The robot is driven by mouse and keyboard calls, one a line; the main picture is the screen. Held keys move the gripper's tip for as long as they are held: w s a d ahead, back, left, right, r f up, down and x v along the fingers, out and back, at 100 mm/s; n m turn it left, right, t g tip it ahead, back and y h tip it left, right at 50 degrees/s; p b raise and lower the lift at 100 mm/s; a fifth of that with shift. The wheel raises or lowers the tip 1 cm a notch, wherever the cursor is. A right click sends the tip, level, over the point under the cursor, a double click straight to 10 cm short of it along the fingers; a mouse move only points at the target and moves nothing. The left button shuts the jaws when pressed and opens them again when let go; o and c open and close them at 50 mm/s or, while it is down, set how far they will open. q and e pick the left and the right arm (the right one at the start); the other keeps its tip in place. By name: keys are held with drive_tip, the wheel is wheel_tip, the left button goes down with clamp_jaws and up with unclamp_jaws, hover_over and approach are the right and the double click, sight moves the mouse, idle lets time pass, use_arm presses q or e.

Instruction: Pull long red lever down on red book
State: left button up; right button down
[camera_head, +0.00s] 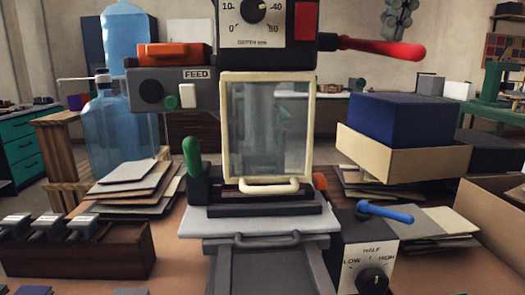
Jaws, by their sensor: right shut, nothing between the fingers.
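A long red lever (385,48) sticks out to the right from the dark upper body of a press machine (270,45). It lies nearly level, its thick end slightly lower. Below that body is a clear guard window (265,130) in a cream frame with a cream handle (269,187). The guard covers the front of the press. No red book can be made out, behind the guard or elsewhere. I see neither of my grippers in the head view.
A green-knobbed lever (192,157) stands left of the guard. A box with a dial and blue lever (384,211) is at lower right. A blue block in a cream box (405,160) sits on stacked sheets at right. A wooden rack (85,250) is at lower left.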

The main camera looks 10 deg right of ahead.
wheel_tip(320, 180, up, 2)
drive_tip(key=shift+r+p, duration=0.2)
drive_tip(key=shift+p, duration=0.8)
drive_tip(key=shift+r, duration=0.25)
wheel_tip(320, 180, up, 14)
drive_tip(key=shift+s, duration=0.25)
